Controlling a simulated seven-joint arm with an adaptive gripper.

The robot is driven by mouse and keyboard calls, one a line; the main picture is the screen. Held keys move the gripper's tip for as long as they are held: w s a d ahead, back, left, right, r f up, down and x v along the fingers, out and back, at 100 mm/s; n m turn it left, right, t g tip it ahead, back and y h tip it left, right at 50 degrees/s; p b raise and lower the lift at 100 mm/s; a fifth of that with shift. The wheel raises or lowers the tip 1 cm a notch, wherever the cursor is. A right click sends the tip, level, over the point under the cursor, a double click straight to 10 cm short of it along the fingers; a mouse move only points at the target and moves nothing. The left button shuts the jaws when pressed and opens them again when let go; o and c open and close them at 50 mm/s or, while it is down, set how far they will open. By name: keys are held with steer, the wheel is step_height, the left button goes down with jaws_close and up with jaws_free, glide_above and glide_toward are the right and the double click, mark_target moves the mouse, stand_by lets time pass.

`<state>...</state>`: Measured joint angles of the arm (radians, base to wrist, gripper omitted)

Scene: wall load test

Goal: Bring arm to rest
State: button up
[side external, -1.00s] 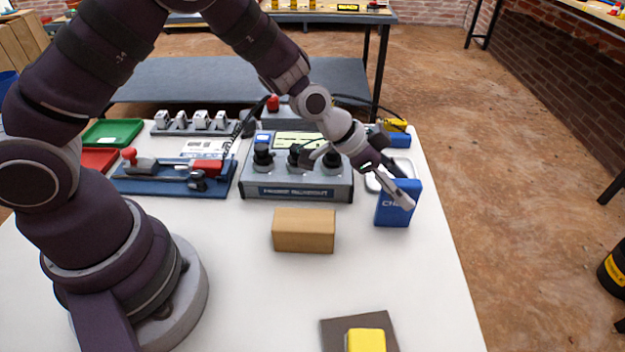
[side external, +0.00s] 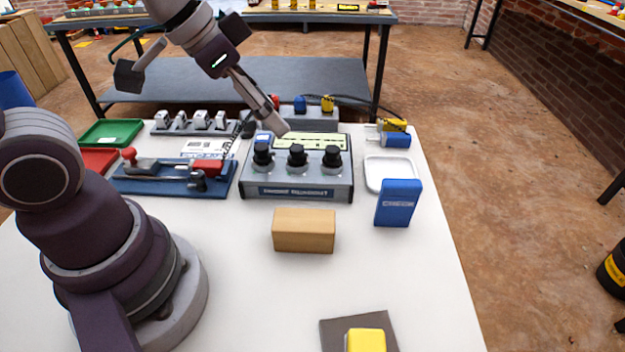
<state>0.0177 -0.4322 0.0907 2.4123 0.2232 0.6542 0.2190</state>
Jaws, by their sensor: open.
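My gripper (side external: 205,103) is up in the air at the back of the white table, over the area left of the grey control box (side external: 297,172). Its fingers are spread wide and nothing is between them. One finger points down to the right and ends in the picture near the top left of the control box. The other points left, above the green tray. The top of my arm runs out of the picture.
A wooden block (side external: 304,231) and an upright blue box (side external: 398,204) stand in front of the control box. A white dish (side external: 372,184), a blue lever fixture (side external: 150,188), a red tray (side external: 98,160) and a green tray (side external: 111,132) surround it.

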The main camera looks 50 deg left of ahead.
steer(key=s+a+n, duration=0.1)
steer(key=s+a+n+y, duration=0.1)
steer(key=s, duration=0.1)
steer(key=s+a+r+n+y, duration=0.1)
steer(key=shift+s+n, duration=0.4)
stand_by(0.9)
